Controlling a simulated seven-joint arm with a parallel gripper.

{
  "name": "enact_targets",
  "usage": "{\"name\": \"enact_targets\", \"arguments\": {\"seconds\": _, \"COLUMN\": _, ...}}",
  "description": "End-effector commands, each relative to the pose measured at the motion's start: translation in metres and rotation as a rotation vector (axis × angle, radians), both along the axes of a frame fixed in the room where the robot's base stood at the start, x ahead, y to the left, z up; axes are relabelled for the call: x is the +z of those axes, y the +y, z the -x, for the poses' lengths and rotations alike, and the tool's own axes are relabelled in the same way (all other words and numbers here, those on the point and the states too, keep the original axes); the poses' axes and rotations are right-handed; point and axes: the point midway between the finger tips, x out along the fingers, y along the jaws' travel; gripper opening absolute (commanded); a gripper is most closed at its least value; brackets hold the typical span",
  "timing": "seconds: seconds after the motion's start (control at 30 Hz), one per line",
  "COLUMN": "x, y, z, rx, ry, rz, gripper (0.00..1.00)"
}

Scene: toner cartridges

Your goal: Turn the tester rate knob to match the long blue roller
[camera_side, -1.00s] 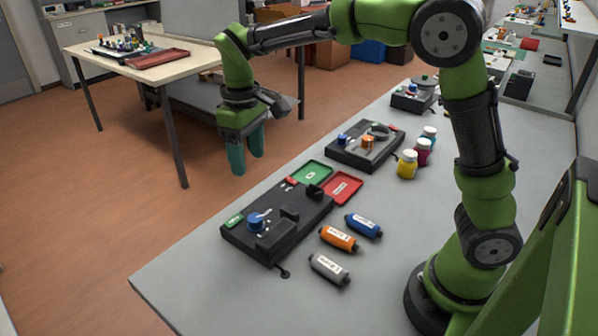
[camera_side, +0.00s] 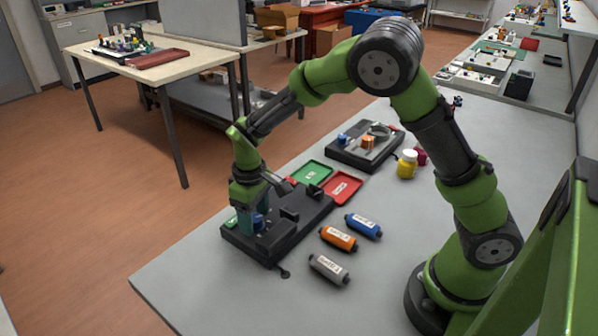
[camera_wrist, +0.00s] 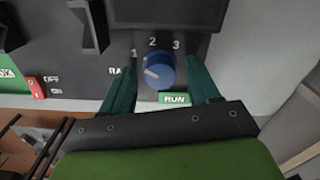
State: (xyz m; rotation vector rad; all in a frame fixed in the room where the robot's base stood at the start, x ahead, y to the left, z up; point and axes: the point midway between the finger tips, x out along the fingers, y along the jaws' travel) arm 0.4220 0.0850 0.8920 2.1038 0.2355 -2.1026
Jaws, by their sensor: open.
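The tester (camera_side: 285,235) is a black box on the grey table. In the wrist view its blue rate knob (camera_wrist: 157,70) sits below the marks 1, 2 and 3. My gripper (camera_wrist: 160,82) is open, with one teal finger on each side of the knob. Whether the fingers touch it I cannot tell. In the side view my gripper (camera_side: 258,222) partly hides the knob. The long blue roller (camera_side: 363,226) lies on the table right of the tester, beside an orange roller (camera_side: 339,239) and a grey one (camera_side: 329,268).
A green tray (camera_side: 311,173) and a red tray (camera_side: 341,188) lie behind the tester. A second black device (camera_side: 364,150) and a yellow bottle (camera_side: 407,164) stand farther back. A green RUN label (camera_wrist: 175,98) is below the knob. The front of the table is clear.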

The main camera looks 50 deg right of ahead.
Motion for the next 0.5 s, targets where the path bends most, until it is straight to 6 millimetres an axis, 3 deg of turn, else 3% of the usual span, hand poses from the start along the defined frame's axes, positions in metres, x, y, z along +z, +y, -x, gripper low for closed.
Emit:
{"name": "enact_targets", "arguments": {"seconds": 0.27, "x": -0.0021, "y": 0.0, "z": 0.0001, "rx": 0.0, "ry": 0.0, "rz": 0.0, "gripper": 0.61}}
{"name": "enact_targets", "arguments": {"seconds": 0.5, "x": -0.0018, "y": 0.0, "z": 0.0, "rx": 0.0, "ry": 0.0, "rz": 0.0, "gripper": 0.27}}
